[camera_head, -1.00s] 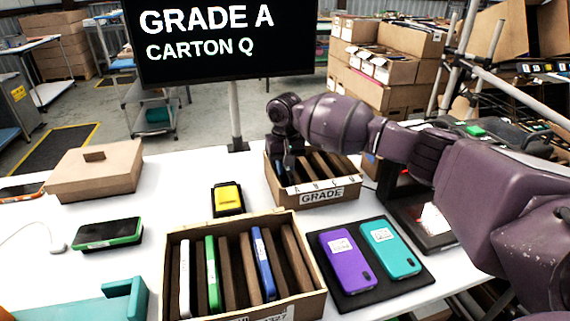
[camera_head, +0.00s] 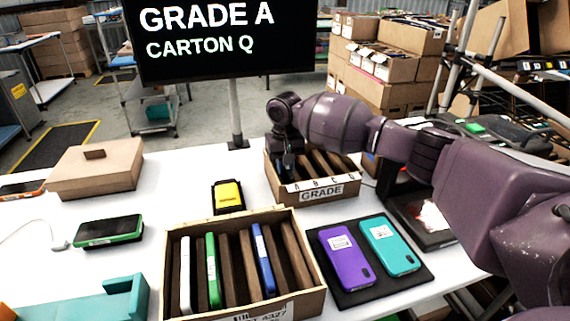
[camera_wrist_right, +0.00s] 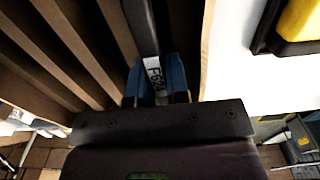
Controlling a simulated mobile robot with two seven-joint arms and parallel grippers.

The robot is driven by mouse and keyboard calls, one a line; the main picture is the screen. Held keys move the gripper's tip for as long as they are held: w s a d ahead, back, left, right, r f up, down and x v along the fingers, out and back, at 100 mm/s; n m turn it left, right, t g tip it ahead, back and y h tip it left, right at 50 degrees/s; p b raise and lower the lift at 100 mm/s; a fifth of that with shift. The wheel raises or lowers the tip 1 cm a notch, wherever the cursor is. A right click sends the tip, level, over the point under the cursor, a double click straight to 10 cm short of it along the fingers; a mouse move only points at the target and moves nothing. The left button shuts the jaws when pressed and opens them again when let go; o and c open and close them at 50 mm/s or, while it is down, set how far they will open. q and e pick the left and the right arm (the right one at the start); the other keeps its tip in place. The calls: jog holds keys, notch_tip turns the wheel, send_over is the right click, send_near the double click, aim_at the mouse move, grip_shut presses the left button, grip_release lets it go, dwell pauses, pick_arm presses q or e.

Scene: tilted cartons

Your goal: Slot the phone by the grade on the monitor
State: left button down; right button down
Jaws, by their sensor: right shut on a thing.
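The monitor (camera_head: 215,60) reads "GRADE A" and "CARTON Q". My right gripper (camera_head: 288,160) is at the left end of the small carton marked "GRADE" (camera_head: 322,193), whose front edge carries the letters A, B, C, D. In the right wrist view its blue fingertips (camera_wrist_right: 160,85) are shut on a dark phone (camera_wrist_right: 145,30) with a white label. The phone is at the end slot beside the carton wall, by letter A; its lower end is hidden, so its depth cannot be told. My left gripper is not in view.
A larger tilted carton (camera_head: 240,312) holds white, green and blue phones between dividers. Purple and teal phones lie on a black mat (camera_head: 378,288). A yellow device (camera_head: 228,194), a green-edged phone (camera_head: 108,232), a lidded box (camera_head: 97,170) and a teal holder (camera_head: 85,305) stand left.

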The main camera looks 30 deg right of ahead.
dwell(0.4)
jog(key=c, duration=1)
grip_release()
jog(key=shift+c, duration=0.2)
jog(key=shift+f, duration=0.1)
notch_tip(320, 180, up, 10)
jog(key=shift+p, duration=1.05)
jog(key=shift+r, duration=0.45)
